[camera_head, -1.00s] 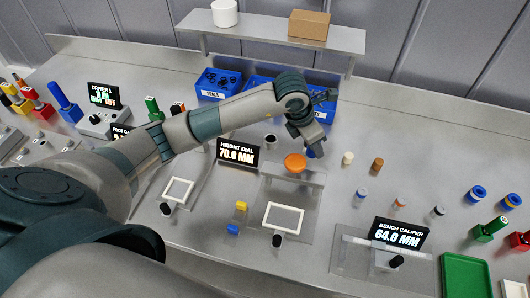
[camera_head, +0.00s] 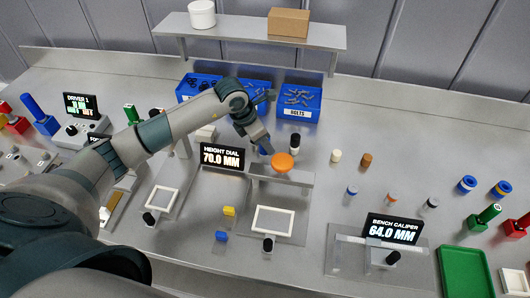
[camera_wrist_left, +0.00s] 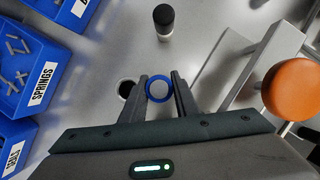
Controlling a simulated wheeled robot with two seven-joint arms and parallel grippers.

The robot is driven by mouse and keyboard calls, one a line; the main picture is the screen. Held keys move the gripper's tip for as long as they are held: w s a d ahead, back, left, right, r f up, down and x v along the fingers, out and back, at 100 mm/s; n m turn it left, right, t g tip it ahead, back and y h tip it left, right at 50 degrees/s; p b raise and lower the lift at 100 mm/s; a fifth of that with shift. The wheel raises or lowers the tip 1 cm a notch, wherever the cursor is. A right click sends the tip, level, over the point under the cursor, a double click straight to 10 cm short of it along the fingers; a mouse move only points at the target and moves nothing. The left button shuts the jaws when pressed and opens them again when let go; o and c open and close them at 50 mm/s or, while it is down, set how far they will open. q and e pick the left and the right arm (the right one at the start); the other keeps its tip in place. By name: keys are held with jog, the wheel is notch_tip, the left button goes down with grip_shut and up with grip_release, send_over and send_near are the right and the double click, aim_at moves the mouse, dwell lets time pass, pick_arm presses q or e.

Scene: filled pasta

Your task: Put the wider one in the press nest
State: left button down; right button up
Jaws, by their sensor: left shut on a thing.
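My left gripper (camera_head: 265,148) is left of the orange knob (camera_head: 282,162) in the head view. In the left wrist view, my left gripper (camera_wrist_left: 163,88) is shut on a round piece with a blue rim and grey centre (camera_wrist_left: 159,91); in the head view only a bit of blue shows at the fingertips. White square frames lie on clear plates, one below the orange knob (camera_head: 273,221) and one further left (camera_head: 163,199); I cannot tell which part is the press nest. Two ringed pieces, blue (camera_head: 466,184) and blue-orange (camera_head: 502,190), stand at the right. My right gripper is not in view.
The orange knob also shows beside the gripper in the left wrist view (camera_wrist_left: 291,89). A dark round piece (camera_wrist_left: 127,88) is close to the left finger. The height dial display (camera_head: 222,157), caliper display (camera_head: 393,230) and blue bins (camera_head: 293,101) surround the area. A green tray (camera_head: 466,272) is at lower right.

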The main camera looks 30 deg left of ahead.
aim_at(265, 152)
pick_arm(q)
jog(key=shift+f+b, duration=0.85)
jog(key=shift+f, duration=1.15)
jog(key=shift+f, duration=0.1)
jog(key=c, duration=1.8)
grip_release()
jog(key=shift+o, duration=0.7)
